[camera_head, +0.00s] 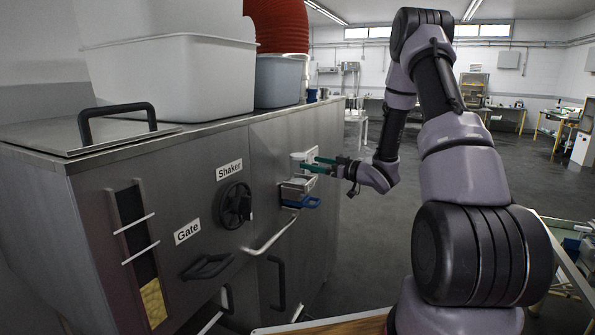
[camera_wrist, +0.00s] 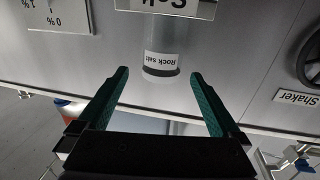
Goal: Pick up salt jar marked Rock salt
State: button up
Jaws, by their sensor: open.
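The jar marked Rock salt (camera_wrist: 161,59) shows upside down in the wrist view, a pale clear cylinder with a white label and a dark band. It stands against the steel machine front at a sign (camera_wrist: 170,6) whose text is partly cut off. My gripper (camera_wrist: 160,73) is open, with one green finger on each side of the jar in that view. Whether the fingers reach around it is hard to tell. In the head view my gripper (camera_head: 312,164) points left at the machine's front panel. The jar is too small there to make out clearly.
The steel machine (camera_head: 90,200) carries a Shaker knob (camera_head: 235,205), a Gate handle (camera_head: 207,267) and a bent rail (camera_head: 272,236). A blue item (camera_head: 302,202) sits below my gripper. Open floor lies right of the machine.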

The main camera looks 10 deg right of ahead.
aim_at(306, 160)
jog(key=shift+x, duration=3.2)
jog(key=shift+s+a+r, duration=0.1)
jog(key=shift+r, duration=0.05)
jog(key=shift+c, duration=0.3)
jog(key=c, duration=1.2)
